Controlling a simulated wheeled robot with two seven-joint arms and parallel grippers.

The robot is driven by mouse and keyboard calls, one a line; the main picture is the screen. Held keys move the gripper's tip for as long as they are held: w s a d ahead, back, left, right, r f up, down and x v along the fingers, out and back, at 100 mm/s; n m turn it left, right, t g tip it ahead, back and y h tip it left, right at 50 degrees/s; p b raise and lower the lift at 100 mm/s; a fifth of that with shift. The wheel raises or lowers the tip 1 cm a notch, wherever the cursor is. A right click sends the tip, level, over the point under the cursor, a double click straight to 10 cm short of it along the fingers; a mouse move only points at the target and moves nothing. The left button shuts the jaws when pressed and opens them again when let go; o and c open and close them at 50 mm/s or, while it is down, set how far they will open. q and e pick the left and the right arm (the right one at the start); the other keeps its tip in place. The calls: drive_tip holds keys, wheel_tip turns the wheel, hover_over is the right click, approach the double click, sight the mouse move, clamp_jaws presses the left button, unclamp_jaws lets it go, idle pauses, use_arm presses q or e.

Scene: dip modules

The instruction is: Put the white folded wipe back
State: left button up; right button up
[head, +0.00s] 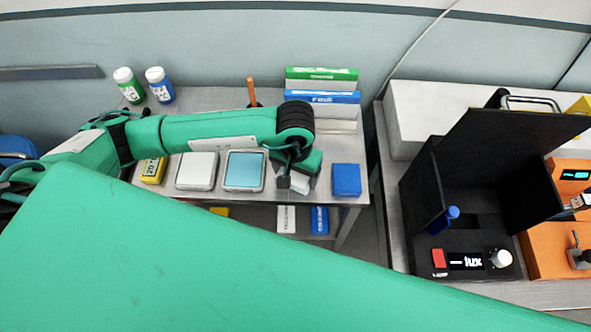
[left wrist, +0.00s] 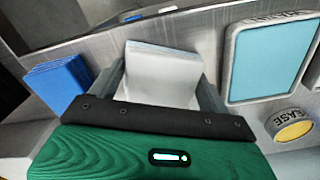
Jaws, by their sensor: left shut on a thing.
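The white folded wipe (left wrist: 162,75) is between the two fingers of my left gripper in the left wrist view. My left gripper (head: 293,184) is shut on it, low over the front right part of the small table (head: 335,203). In the head view the wipe (head: 300,183) is partly hidden by the gripper. I cannot tell whether it touches the table. A blue folded wipe (head: 346,180) lies just to the right of it and also shows in the left wrist view (left wrist: 57,82). My right gripper is not in view.
A tray with a light blue face (head: 245,170) and a white-topped case (head: 196,171) lie left of the gripper. Green (head: 320,73) and blue (head: 322,97) boxes and two bottles (head: 160,85) stand behind. A black hooded lux device (head: 470,230) is at right.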

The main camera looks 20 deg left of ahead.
sight(296, 174)
use_arm(q)
drive_tip(key=shift+f, duration=0.15)
drive_tip(key=o, duration=0.9)
drive_tip(key=shift+r, duration=0.3)
drive_tip(key=shift+r+b, duration=2.2)
drive_tip(key=shift+r, duration=3.7)
